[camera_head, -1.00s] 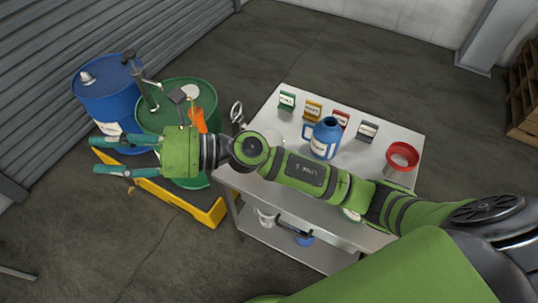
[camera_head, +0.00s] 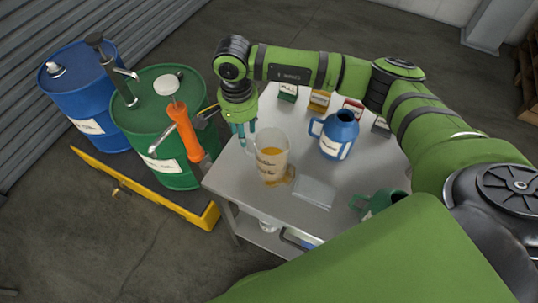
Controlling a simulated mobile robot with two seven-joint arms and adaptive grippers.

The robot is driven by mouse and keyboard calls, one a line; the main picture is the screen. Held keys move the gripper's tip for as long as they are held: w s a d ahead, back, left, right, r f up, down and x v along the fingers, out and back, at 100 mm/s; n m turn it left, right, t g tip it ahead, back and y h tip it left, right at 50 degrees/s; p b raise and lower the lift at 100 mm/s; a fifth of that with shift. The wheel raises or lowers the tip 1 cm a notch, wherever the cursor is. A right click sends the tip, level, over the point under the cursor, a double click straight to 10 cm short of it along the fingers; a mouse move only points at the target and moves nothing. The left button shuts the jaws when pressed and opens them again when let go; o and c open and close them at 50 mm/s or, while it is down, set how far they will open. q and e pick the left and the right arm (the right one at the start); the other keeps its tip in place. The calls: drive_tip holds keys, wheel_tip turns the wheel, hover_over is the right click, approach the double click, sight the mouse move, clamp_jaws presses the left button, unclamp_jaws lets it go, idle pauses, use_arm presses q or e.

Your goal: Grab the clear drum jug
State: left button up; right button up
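The clear drum jug (camera_head: 271,162) stands upright on the metal table (camera_head: 226,178), with amber liquid inside and dark markings on its side. A handle shows at its lower right. My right gripper (camera_head: 243,138) points down just to the left of the jug, near the table's left edge. Its teal fingers are apart with nothing seen between them. I cannot tell whether a finger touches the jug. My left gripper is not in view.
A blue jug (camera_head: 338,136) stands right of the clear jug, and a green jug (camera_head: 376,204) is at the front right. A pale flat sheet (camera_head: 313,191) lies between. Small boxes line the back. Green (camera_head: 150,110) and blue (camera_head: 88,112) drums stand left, behind a yellow edge (camera_head: 140,188).

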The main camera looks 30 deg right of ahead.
drive_tip(key=f+p, duration=0.1)
drive_tip(key=f, duration=0.2)
drive_tip(key=shift+w+d+p, duration=0.2)
drive_tip(key=shift+w+p, duration=0.2)
wheel_tip(320, 180, down, 3)
drive_tip(key=shift+w+f+p, duration=0.1)
drive_tip(key=shift+f+p, duration=0.05)
drive_tip(key=shift+p, duration=0.6)
drive_tip(key=shift+w+f, duration=0.1)
drive_tip(key=shift+f, duration=0.4)
drive_tip(key=shift+c, duration=0.4)
drive_tip(key=c, duration=0.7)
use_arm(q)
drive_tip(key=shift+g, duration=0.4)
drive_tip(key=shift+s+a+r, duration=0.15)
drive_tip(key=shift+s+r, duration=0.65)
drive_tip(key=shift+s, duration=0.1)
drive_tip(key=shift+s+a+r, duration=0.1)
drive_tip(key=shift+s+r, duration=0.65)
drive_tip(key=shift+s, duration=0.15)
use_arm(e)
clamp_jaws()
